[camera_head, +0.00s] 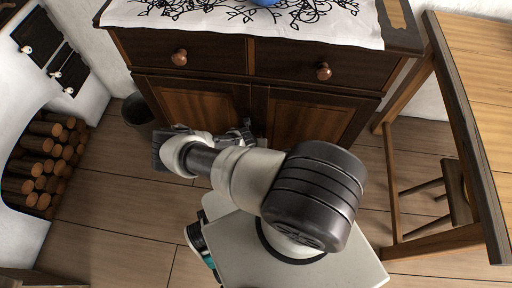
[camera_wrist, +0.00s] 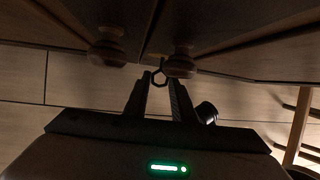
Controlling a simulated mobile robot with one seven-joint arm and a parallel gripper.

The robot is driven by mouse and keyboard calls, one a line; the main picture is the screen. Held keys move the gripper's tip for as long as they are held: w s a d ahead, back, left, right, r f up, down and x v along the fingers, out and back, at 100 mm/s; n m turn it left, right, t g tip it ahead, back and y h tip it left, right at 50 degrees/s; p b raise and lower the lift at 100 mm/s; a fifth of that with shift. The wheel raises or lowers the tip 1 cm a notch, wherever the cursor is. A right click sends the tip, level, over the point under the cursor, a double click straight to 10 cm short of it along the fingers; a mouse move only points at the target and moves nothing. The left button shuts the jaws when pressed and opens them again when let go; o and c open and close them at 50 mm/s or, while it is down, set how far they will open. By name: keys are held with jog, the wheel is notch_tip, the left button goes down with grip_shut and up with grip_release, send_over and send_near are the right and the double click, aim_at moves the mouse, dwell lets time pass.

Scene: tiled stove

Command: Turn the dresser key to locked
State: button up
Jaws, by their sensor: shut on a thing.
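The dark wooden dresser (camera_head: 195,103) stands at the top middle of the head view, with two drawers above two cabinet doors. In the wrist view its dark front (camera_wrist: 235,50) fills the upper part. The key (camera_wrist: 163,69) shows there as a small dark ring-shaped bow at the dresser front, between two round knobs. My gripper (camera_wrist: 160,80) is shut on the key, with one finger on each side of the bow. In the head view my gripper (camera_head: 246,132) is at the cabinet doors, and my arm hides the key. The key's shaft and lock are too dark to make out.
A knob (camera_wrist: 107,48) and another knob (camera_wrist: 181,64) sit close to my fingers. A dark bin (camera_head: 137,108) stands left of the dresser. A wooden table (camera_head: 462,130) with a stool is at right. The stove's log niche (camera_head: 45,155) is at left. Floor between is clear.

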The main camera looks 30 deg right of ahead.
jog(key=shift+s+d+t+y, duration=0.1)
jog(key=shift+d+t+y, duration=0.1)
jog(key=shift+t+y, duration=0.25)
jog(key=shift+y, duration=0.25)
jog(key=o, duration=1.1)
jog(key=shift+c, duration=0.2)
jog(key=p+v, duration=0.5)
jog(key=v, duration=1.2)
jog(key=shift+s+r+p, duration=0.15)
jog(key=shift+s+p, duration=0.05)
jog(key=shift+p, duration=0.15)
